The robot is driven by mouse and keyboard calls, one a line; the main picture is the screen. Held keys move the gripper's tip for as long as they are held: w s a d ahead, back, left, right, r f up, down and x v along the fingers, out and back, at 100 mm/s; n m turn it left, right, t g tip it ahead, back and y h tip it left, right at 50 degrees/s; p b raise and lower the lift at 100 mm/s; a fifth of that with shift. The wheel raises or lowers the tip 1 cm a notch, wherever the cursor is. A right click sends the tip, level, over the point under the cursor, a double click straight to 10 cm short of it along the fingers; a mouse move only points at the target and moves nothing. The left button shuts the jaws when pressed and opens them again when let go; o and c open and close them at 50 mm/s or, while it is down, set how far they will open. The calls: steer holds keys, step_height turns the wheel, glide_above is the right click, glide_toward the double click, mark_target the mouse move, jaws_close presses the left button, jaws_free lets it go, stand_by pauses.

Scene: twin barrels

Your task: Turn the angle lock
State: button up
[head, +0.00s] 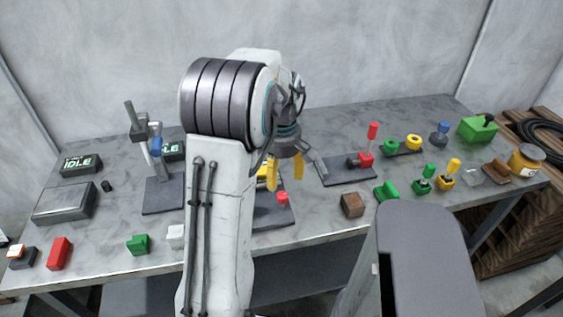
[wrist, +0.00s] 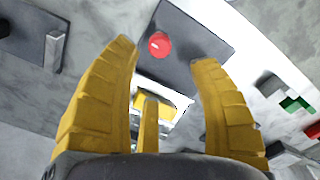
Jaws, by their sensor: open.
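No part is labelled as the angle lock, so I cannot tell for certain which it is. A stand with a tilted grey arm and a blue knob (head: 155,127) rises from a dark plate at the left. A red knob (head: 282,198) sits on another dark plate, partly hidden by my arm; a red round top (wrist: 160,43) shows in the wrist view. My gripper (head: 285,178) is open and empty above this plate. In the wrist view its yellow fingers (wrist: 165,55) stand apart, with the red top between their tips in the picture. Contact is not visible.
A brown cube (head: 352,205) and green block (head: 387,191) lie near the front edge. Several coloured pieces crowd the right. A grey box (head: 65,204) and IDLE display (head: 80,165) are left.

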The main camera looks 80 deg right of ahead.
mark_target(282, 194)
steer(key=shift+r, duration=2.05)
steer(key=w+a+f+m, duration=0.3)
steer(key=a+f+m, duration=0.2)
steer(key=a+m, duration=0.55)
steer(key=w+a+r+n+t, duration=0.1)
steer(key=w+a+r+n, duration=0.1)
steer(key=w+a+n, duration=0.3)
steer(key=w+a+r+n+t, duration=0.1)
steer(key=w+a+r+n, duration=0.2)
steer(key=a, duration=1.1)
steer(key=w+a+r+n+t, duration=0.1)
steer(key=w+a+r+n, duration=0.1)
steer(key=w+a+n, duration=0.5)
steer(key=shift+w+a+r+t, duration=0.25)
steer(key=shift+w+a+t, duration=0.15)
steer(key=shift+w+a, duration=1.05)
steer(key=shift+s+a, duration=0.2)
